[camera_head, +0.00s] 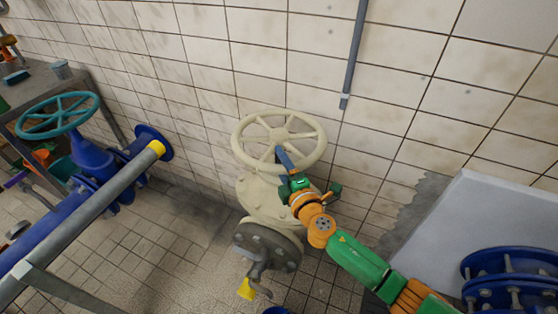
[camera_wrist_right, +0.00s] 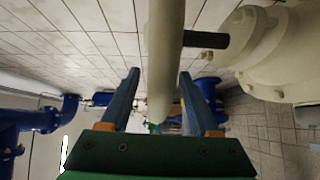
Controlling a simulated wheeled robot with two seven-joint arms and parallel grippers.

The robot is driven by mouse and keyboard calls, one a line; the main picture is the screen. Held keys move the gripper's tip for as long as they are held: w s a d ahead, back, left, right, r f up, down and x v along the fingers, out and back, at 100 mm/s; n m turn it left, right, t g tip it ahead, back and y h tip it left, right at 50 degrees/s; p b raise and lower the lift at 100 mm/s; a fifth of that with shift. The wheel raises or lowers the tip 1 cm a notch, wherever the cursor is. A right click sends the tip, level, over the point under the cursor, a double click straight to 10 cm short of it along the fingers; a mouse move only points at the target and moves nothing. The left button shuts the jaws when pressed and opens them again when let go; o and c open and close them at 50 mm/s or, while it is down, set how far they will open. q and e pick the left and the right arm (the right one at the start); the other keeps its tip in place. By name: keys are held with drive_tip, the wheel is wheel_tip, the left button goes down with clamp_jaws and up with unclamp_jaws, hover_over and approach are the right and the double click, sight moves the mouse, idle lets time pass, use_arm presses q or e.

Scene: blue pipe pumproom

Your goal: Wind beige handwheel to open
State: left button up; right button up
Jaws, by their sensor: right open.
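The beige handwheel (camera_head: 236,146) is a spoked ring on top of a beige valve body (camera_head: 262,200), in the middle of the head view. My right gripper (camera_head: 281,154) reaches in from the lower right, with its blue fingers over the near right part of the wheel. In the right wrist view, a beige bar of the wheel (camera_wrist_right: 164,50) runs between the two spread fingers of the gripper (camera_wrist_right: 160,76). The fingers look apart from it on both sides. The beige valve body (camera_wrist_right: 275,55) is at the right there. My left gripper is not in view.
A teal handwheel (camera_head: 60,98) on a blue pipe and a grey pipe with a yellow end (camera_head: 105,195) stand at the left. A tiled wall is close behind the valve, with a vertical grey conduit (camera_head: 354,50). Blue flanges (camera_head: 510,265) are at the lower right.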

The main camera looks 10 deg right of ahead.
drive_tip(key=shift+w+a, duration=0.1)
drive_tip(key=shift+w, duration=0.35)
clamp_jaws()
idle(1.1)
